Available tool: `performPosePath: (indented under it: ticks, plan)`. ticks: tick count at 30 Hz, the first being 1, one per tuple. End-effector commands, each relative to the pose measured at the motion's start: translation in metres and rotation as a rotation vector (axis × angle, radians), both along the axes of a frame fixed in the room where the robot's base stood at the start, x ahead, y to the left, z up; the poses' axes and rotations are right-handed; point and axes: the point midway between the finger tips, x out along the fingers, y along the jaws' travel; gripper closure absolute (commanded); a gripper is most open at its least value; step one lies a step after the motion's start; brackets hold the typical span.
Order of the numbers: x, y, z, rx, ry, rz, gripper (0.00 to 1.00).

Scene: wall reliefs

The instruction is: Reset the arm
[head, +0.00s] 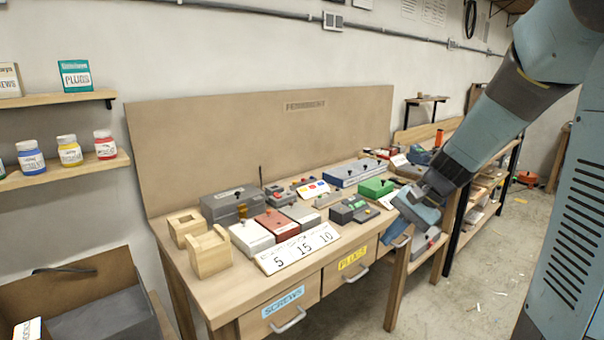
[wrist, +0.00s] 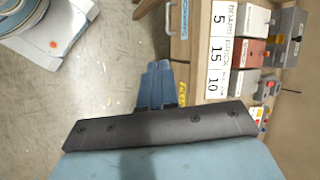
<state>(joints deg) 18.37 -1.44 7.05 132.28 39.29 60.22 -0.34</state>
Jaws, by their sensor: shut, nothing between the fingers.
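My arm (head: 490,120) reaches down from the upper right in the head view. My gripper (head: 415,212) hangs at the right front edge of the workbench, pointing down and partly overlapping the bench behind it. In the wrist view my gripper (wrist: 158,80) shows blue fingers close together, shut with nothing between them. The bench edge with its yellow label (wrist: 182,95) lies just right of the fingers there. Whether the fingers touch the bench cannot be told.
The workbench (head: 170,235) carries several boxes and a card (head: 298,248) reading 5, 15, 10. Its drawers are labelled SCREWS (head: 283,303) and PLUGS (head: 352,258). Shelves (head: 60,170) with jars hang at left. Open floor (head: 490,260) lies right of the bench.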

Motion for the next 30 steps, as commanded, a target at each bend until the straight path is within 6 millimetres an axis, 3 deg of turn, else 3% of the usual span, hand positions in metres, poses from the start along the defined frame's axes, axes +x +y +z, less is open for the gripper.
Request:
performPosePath:
  ticks: [8,21,30]
  plan:
    - [-0.049,0.0,0.035,-0.206,-0.148,0.146,1.0]
    - [-0.12,-0.017,0.08,-0.511,-0.4,0.332,1.0]
    - [-0.155,-0.032,0.101,-0.672,-0.555,0.414,1.0]
